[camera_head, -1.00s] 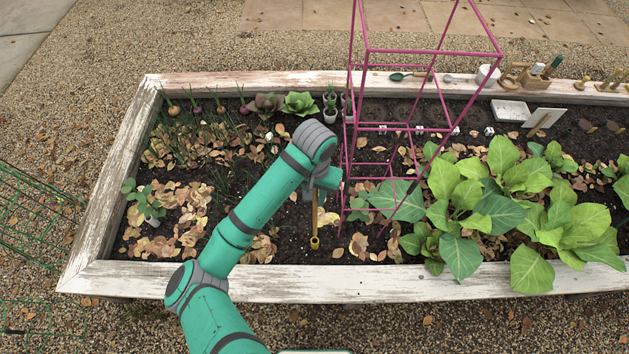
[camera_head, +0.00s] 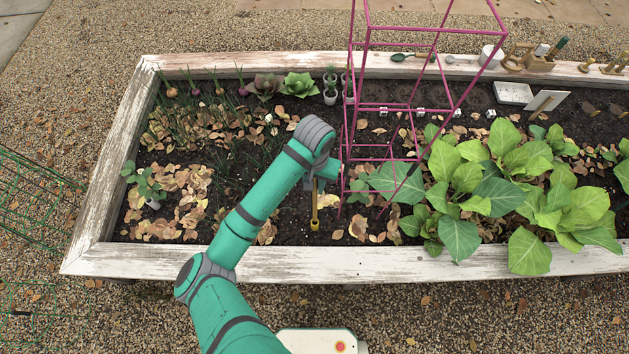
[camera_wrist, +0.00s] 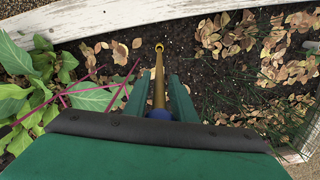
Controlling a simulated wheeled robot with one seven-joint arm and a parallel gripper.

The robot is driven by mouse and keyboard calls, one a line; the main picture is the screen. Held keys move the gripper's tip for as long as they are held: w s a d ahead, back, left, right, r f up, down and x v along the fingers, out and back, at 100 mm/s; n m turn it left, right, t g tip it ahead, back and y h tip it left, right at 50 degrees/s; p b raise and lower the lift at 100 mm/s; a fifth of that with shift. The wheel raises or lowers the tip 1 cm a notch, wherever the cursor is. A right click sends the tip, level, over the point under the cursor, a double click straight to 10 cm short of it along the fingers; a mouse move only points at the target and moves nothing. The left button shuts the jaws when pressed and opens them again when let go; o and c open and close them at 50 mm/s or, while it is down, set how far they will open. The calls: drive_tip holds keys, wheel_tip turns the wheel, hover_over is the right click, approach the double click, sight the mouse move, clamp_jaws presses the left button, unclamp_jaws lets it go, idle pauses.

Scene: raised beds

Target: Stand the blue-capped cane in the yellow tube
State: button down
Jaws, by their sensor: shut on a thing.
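The cane (camera_head: 314,203) is a thin golden-brown stick, held upright or nearly so over the soil. Its blue cap (camera_wrist: 159,114) shows between my fingers in the wrist view. My gripper (camera_wrist: 154,92) is shut on the cane near the capped end; in the head view it is mostly hidden under my wrist. The small yellow tube (camera_head: 314,224) stands in the soil near the bed's front edge, and its ring-like rim (camera_wrist: 159,46) shows at the cane's far end. The cane's lower end lines up with the tube, but I cannot tell whether it is inside.
A magenta frame (camera_head: 367,103) stands just right of my gripper. Leafy plants (camera_head: 470,195) fill the right side, and dry leaves (camera_head: 180,195) lie to the left. The white wooden edge (camera_head: 400,262) runs in front. Pots and tools line the back.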

sight(314, 197)
drive_tip(key=shift+f, duration=4.65)
drive_tip(key=c, duration=1.4)
unclamp_jaws()
drive_tip(key=shift+r, duration=0.1)
drive_tip(key=shift+r, duration=6.4)
